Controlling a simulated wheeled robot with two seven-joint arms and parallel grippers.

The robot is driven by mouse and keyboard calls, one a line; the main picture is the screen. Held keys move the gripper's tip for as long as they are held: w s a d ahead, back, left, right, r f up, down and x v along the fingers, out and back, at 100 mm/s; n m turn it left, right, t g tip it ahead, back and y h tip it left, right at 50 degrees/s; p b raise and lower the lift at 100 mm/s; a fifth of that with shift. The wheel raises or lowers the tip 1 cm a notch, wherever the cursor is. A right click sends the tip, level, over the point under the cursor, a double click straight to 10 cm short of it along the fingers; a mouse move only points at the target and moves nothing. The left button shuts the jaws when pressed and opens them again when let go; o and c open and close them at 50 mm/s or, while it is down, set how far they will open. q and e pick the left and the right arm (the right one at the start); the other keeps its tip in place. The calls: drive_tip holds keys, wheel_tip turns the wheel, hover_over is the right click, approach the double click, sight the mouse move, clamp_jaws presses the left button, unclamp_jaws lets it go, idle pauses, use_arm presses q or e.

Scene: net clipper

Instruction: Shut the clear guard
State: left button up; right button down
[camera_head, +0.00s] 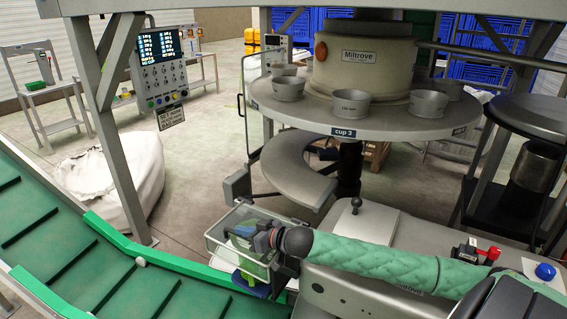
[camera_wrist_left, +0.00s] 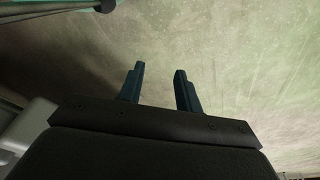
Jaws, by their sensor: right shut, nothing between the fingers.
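The clear guard (camera_head: 254,104) appears to be the see-through panel with a thin dark frame and a dark handle, left of the round cup table in the head view. It stands upright and seems swung out from the machine; its exact angle is hard to tell. My right gripper (camera_head: 240,233) is shut and empty, over or inside a clear-walled bin and well below the guard. My left gripper (camera_wrist_left: 160,70) is open in the left wrist view, with bare floor between and beyond its fingers. The left gripper does not show in the head view.
The round table (camera_head: 365,118) carries several metal cups (camera_head: 288,88). The clear bin (camera_head: 222,238) sits beside the green conveyor (camera_head: 95,270). A grey post (camera_head: 125,140), a white sack (camera_head: 112,180) and a control panel (camera_head: 160,68) stand left. Floor left of the guard is open.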

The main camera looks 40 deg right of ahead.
drive_tip(key=shift+f, duration=0.1)
